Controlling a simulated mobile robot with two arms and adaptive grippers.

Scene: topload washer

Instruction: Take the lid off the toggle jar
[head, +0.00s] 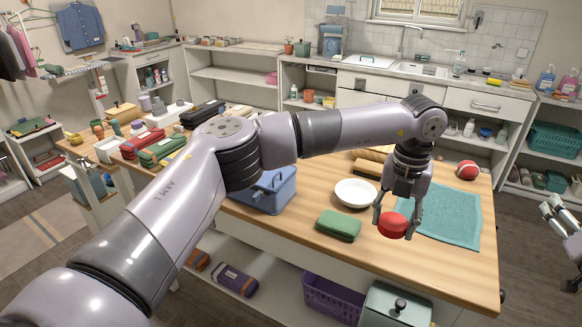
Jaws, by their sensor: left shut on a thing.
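My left gripper (396,212) comes down over the wooden worktop and is shut on a small, round red thing (392,226). The red thing is at the left edge of a teal cloth (440,214). I cannot tell whether it is the jar's lid, or whether it touches the worktop. I cannot make out the toggle jar for certain; my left arm hides part of the worktop. My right gripper (562,212) is at the right edge, partly cut off, away from the worktop; its opening is unclear.
Near the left gripper are a white bowl (356,192), a green folded bundle (338,226) and a red ball (467,170). A blue lidded box (268,192) is further left. A purple basket (332,300) and a knobbed container (396,309) stand below.

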